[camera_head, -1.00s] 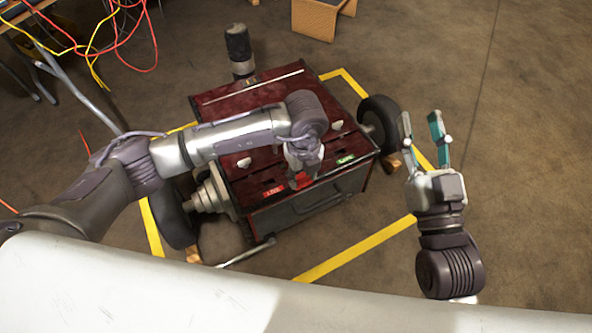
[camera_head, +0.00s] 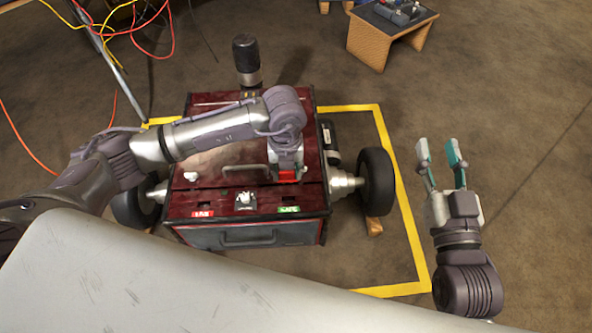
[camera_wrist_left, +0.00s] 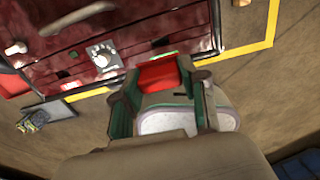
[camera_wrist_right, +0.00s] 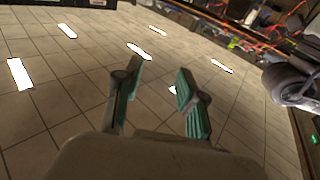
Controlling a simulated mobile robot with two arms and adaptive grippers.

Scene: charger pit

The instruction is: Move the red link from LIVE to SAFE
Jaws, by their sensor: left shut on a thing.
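The red link (camera_head: 288,175) is held in my left gripper (camera_head: 289,165), over the right part of the dark red cart's top (camera_head: 222,150). In the left wrist view the red link (camera_wrist_left: 158,74) lies between the green-padded fingers. The green SAFE label (camera_head: 289,209) is on the front strip, nearer the front edge than the link; the red LIVE label (camera_head: 203,214) is at its left end. A dark slot (camera_wrist_left: 160,43) shows near the SAFE label in the left wrist view. I cannot tell the link's height. My right gripper (camera_head: 440,160) is open and empty, right of the cart.
A white knob (camera_head: 245,200) sits between the labels, and a handle (camera_head: 238,170) is on the cart's top. A black-topped cylinder (camera_head: 246,60) stands behind. Wheels flank the cart inside a yellow floor outline (camera_head: 412,240). A small table (camera_head: 375,40) is at the back right.

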